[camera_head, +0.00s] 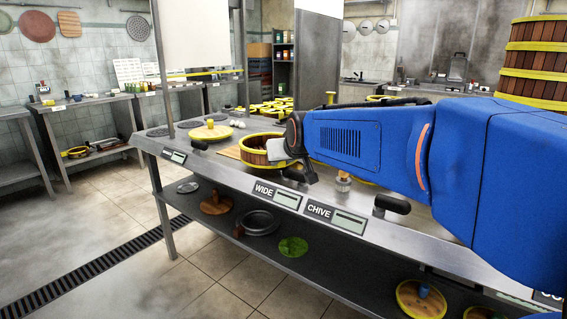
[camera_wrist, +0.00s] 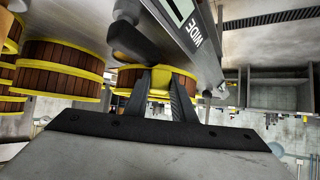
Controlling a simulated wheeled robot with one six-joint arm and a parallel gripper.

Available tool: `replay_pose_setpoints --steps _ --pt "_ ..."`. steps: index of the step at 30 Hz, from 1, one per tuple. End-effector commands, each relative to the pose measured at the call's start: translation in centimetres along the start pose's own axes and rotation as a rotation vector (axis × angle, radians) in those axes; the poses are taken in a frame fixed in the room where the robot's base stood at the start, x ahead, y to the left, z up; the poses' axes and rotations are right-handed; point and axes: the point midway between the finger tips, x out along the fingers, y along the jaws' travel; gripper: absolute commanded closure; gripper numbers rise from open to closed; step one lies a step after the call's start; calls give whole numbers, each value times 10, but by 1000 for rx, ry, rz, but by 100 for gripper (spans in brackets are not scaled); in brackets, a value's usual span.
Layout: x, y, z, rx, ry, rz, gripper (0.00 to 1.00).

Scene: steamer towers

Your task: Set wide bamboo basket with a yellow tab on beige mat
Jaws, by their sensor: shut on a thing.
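The wide bamboo basket (camera_head: 253,157), brown with yellow bands, is at the counter's front part behind the WIDE label. My gripper (camera_head: 283,150) is at its right side. In the wrist view, my gripper's two dark fingers (camera_wrist: 161,98) are shut on the basket's yellow tab (camera_wrist: 160,84), with the basket's brown wall (camera_wrist: 130,77) beyond. A strip of the beige mat (camera_head: 229,153) shows at the basket's left; the rest is hidden. I cannot tell whether the basket touches the mat or is held just above it.
A yellow-rimmed lid (camera_head: 210,132) and white eggs (camera_head: 237,123) lie on the counter behind and left of the basket. Black handles stick out at the counter's front (camera_head: 392,204). A basket tower (camera_head: 535,62) stands far right. Other baskets (camera_wrist: 58,70) show left in the wrist view.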

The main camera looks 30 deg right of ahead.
Motion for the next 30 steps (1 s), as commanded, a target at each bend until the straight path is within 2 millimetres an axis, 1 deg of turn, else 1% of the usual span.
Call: replay_pose_setpoints --steps 1,30 --pt "5 0 -3 0 -1 0 100" --pt "83 0 -54 0 0 0 100"
